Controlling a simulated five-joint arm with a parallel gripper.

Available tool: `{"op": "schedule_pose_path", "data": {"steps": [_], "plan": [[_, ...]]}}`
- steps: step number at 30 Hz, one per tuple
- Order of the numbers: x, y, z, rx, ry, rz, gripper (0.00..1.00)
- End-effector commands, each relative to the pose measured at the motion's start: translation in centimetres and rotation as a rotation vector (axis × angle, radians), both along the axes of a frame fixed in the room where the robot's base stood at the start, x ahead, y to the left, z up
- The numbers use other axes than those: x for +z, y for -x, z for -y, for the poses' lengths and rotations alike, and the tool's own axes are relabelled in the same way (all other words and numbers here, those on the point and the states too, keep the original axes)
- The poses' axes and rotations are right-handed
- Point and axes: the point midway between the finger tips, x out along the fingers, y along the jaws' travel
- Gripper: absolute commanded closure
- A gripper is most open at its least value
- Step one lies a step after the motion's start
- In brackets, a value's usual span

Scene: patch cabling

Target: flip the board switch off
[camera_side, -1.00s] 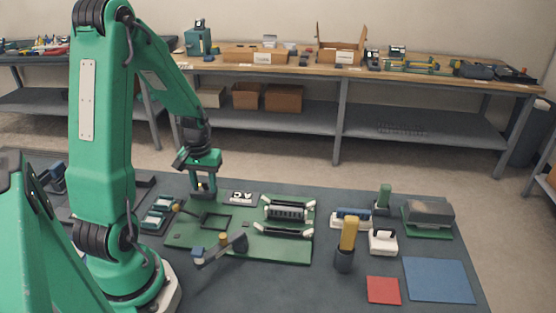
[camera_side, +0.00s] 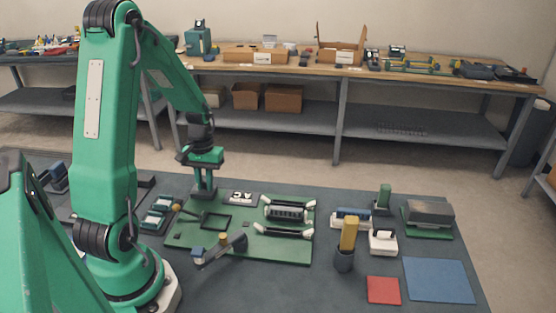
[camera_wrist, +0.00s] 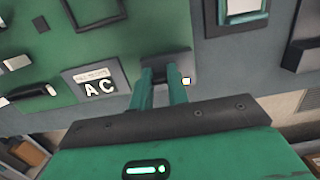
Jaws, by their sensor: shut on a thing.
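The green board (camera_side: 285,248) lies flat on the dark table, and its edge region shows in the wrist view (camera_wrist: 60,60). My gripper (camera_side: 204,193) points down at the board's back left edge. In the wrist view its two green fingers (camera_wrist: 164,80) are close together against a dark grey block (camera_wrist: 180,58), which looks like the switch housing. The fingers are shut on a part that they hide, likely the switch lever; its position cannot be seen.
A plate lettered "AC" (camera_wrist: 98,86) stands left of the fingers. A yellow-topped post (camera_side: 348,235), a white block (camera_side: 382,242), and red (camera_side: 383,290) and blue (camera_side: 438,279) pads lie right.

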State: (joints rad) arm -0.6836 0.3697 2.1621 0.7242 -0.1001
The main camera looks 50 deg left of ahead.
Motion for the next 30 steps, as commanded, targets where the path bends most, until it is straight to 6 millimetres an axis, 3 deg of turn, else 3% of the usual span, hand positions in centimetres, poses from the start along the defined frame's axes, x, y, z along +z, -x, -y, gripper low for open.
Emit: {"op": "schedule_pose_path", "data": {"steps": [16,28,29,30], "plan": [[0.01,-0.84,-0.94,-0.003,0.163,-0.196,1.0],[0.05,-0.84,-1.02,-0.002,0.178,-0.214,1.0],[0.05,-0.85,-1.03,-0.002,0.178,-0.214,0.79],[0.05,-0.85,-1.03,-0.002,0.178,-0.214,0.71]]}}
